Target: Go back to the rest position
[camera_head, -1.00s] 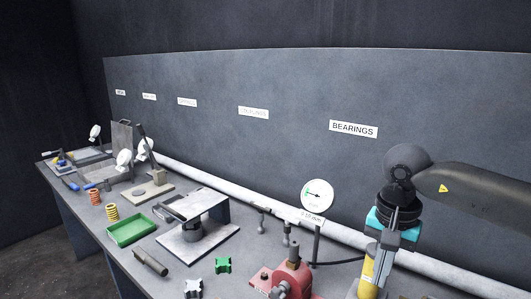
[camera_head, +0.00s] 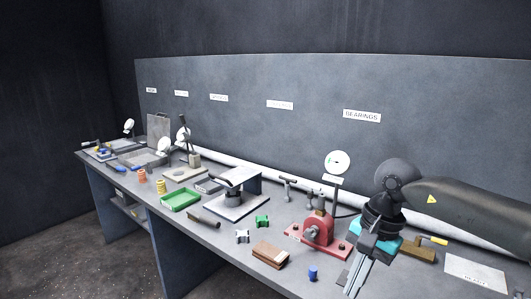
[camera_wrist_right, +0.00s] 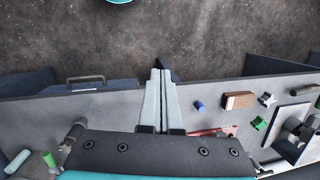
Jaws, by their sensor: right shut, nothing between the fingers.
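My right gripper (camera_head: 357,277) is at the right of the head view, over the front part of the workbench (camera_head: 215,262). Its fingers are shut together and empty. In the right wrist view the two grey fingers (camera_wrist_right: 160,75) lie side by side, reaching past the bench's front edge over the dark floor. No object is between them. My left gripper is in neither view.
A red fixture (camera_head: 318,232) stands just left of my right arm. A blue cylinder (camera_head: 313,273), a brown block (camera_head: 270,254) and a green tray (camera_head: 181,199) lie on the bench. A dial gauge (camera_head: 336,162) rises behind. The floor in front (camera_head: 110,280) is clear.

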